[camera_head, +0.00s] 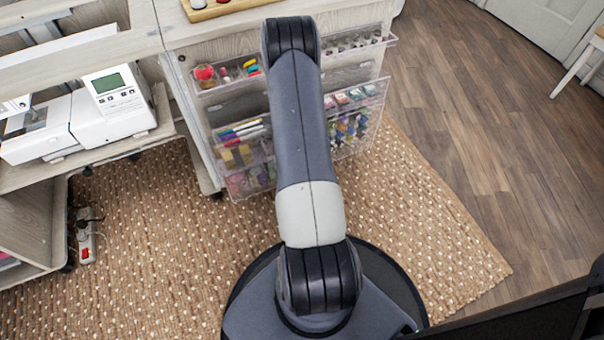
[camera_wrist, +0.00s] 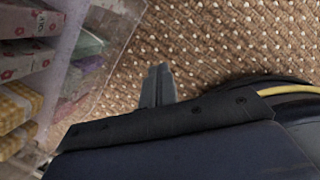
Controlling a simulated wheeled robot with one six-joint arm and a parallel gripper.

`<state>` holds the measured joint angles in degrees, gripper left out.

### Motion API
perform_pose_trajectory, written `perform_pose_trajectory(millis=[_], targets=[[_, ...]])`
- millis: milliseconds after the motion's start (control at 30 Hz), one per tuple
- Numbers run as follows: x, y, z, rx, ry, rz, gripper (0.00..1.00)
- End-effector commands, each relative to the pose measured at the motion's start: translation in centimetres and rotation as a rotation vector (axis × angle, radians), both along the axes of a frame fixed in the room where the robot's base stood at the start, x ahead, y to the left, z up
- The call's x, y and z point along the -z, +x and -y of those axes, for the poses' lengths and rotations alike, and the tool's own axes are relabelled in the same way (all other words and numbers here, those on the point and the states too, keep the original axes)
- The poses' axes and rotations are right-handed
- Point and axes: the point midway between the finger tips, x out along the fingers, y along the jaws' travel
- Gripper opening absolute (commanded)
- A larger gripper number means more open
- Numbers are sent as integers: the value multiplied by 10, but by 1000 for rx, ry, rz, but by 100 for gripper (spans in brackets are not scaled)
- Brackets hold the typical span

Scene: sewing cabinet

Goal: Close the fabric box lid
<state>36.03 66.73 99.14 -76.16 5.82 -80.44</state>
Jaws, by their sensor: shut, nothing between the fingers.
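Folded patterned fabrics (camera_wrist: 18,105), some floral and some yellow checked, sit in a clear-walled box along the left edge of the wrist view. A clear panel (camera_wrist: 112,60) slants beside them; I cannot tell whether it is the lid. In the head view, yellow and pink bundles (camera_head: 240,157) show in a lower clear bin on the cabinet, left of my arm. My gripper (camera_wrist: 158,72) is shut and empty in the wrist view, with its fingers over the woven rug, right of the clear panel and apart from it. My arm hides the gripper in the head view.
The cabinet (camera_head: 190,100) also carries clear bins with a tomato pincushion (camera_head: 204,72) and small bottles (camera_head: 347,127). A white sewing machine (camera_head: 110,105) stands on the left. The rug (camera_head: 150,250) and wood floor (camera_head: 470,120) are mostly clear. A power strip (camera_head: 86,240) lies at lower left.

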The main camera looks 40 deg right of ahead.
Motion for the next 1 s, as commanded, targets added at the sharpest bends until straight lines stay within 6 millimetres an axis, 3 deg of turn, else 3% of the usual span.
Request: perform_pose_trajectory(millis=[33,400,600,1000], targets=[[-13,-2,-2,-1,1,-1,0],[-68,-10,-14,-3,2,-3,0],[-78,-12,-17,-2,2,-3,0],[-75,-13,-17,-2,3,-3,0]])
